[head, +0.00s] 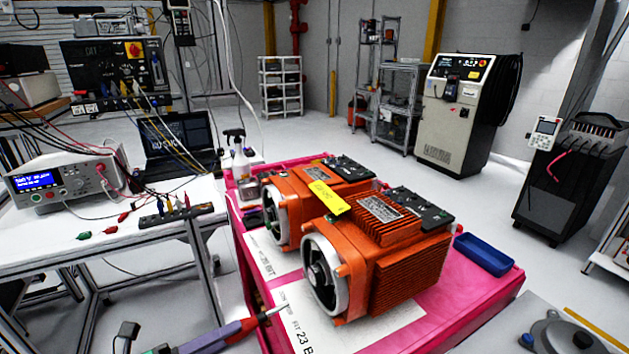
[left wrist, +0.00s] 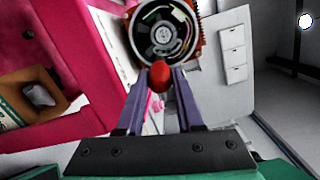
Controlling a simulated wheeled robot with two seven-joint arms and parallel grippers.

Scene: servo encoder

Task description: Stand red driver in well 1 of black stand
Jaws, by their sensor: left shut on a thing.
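My left gripper (head: 232,332) is at the bottom of the head view, with purple fingers, shut on the red driver (head: 249,322). The driver's pale shaft points up and right, in front of the near orange motor. In the left wrist view the driver's rounded red handle end (left wrist: 158,76) shows between the fingertips (left wrist: 160,92). The black stand (head: 204,211) lies on the white bench at left, apart from the gripper. Small blue, yellow and red pieces stand upright along it; well numbers are too small to read. My right gripper is not in view.
Two orange motors (head: 390,262) sit on the pink cart (head: 462,318), with a blue tray (head: 484,254) at its right. On the white bench (head: 40,238) are loose red and green clips (head: 84,235), cables and a meter (head: 65,180). A gap separates bench and cart.

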